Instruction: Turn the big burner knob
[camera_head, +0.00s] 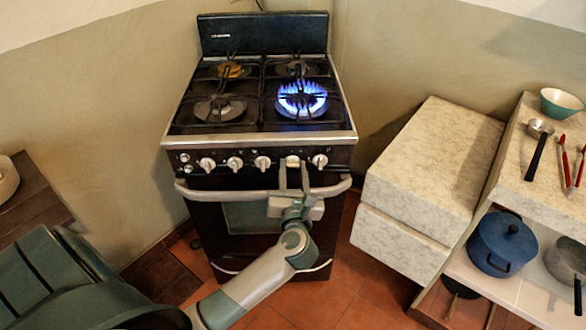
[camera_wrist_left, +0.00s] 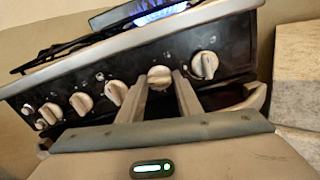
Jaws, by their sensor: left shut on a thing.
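The stove (camera_head: 262,110) stands against the corner, with a row of white knobs on its dark front panel. A blue flame burns on the front right burner (camera_head: 301,100). My left gripper (camera_head: 293,168) is at the front panel, its fingers shut on the second knob from the right (camera_head: 292,161). In the left wrist view this knob (camera_wrist_left: 159,77) sits between the fingertips. The rightmost knob (camera_head: 320,161) is just to the right of the gripper; it also shows in the left wrist view (camera_wrist_left: 205,65). My right gripper is not in view.
The oven door handle (camera_head: 235,194) runs across below the knobs, close to my left gripper. A speckled counter block (camera_head: 435,165) stands to the right. A shelf holds a blue pot (camera_head: 503,240), with a ladle (camera_head: 537,150) and a bowl (camera_head: 560,102) above.

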